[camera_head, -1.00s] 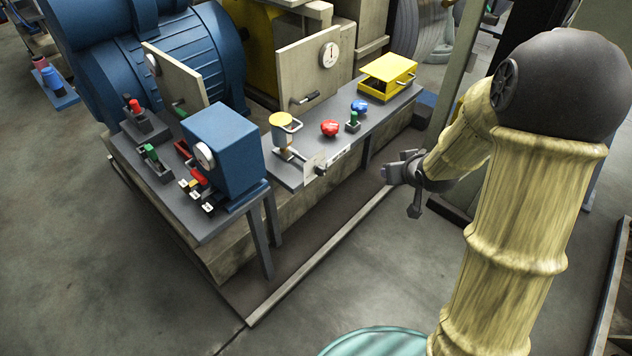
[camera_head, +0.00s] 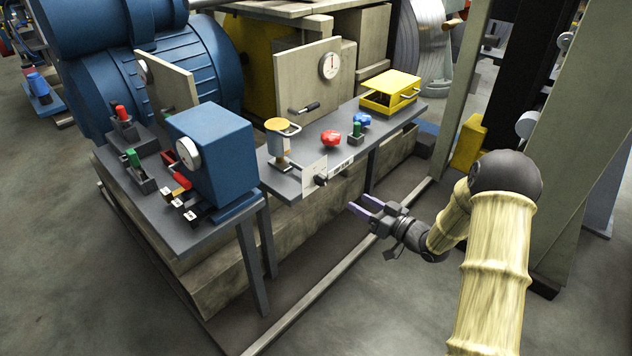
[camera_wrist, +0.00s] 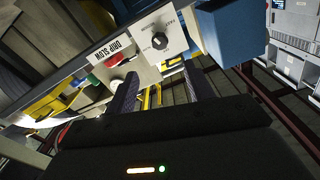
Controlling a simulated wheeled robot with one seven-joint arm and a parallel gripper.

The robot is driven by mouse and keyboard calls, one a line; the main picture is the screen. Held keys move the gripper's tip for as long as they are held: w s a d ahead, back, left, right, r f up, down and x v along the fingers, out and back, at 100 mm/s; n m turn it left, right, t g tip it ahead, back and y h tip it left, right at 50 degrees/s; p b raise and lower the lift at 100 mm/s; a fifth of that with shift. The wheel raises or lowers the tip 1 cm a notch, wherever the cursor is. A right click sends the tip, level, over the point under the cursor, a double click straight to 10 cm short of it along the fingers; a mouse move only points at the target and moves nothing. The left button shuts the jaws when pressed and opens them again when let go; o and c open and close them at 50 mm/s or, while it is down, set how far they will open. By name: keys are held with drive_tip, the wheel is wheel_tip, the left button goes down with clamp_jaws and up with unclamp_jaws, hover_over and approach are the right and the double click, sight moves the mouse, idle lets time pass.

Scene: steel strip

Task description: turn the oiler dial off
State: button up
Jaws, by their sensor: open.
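The oiler dial is a black knob (camera_head: 320,181) on a small pale plate (camera_head: 314,174) at the front edge of the grey bench. The oiler (camera_head: 280,145), with a yellow top and a handle, stands on the bench behind the plate. My gripper (camera_head: 362,204) is open and empty, in front of the bench, right of and a little below the dial, not touching it.
A blue box with a gauge (camera_head: 215,150) stands on the bench left of the dial. A red knob (camera_head: 331,138), a blue knob (camera_head: 362,121), a green-topped switch (camera_head: 357,130) and a yellow guard (camera_head: 390,90) lie to its right. The floor before the bench is clear.

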sight(316, 175)
drive_tip(key=shift+a, duration=0.1)
drive_tip(key=b+x, duration=0.2)
drive_tip(key=x, duration=1.5)
drive_tip(key=shift+w+a, duration=0.1)
drive_tip(key=shift+w, duration=0.1)
drive_tip(key=c, duration=1)
drive_tip(key=shift+o, duration=0.2)
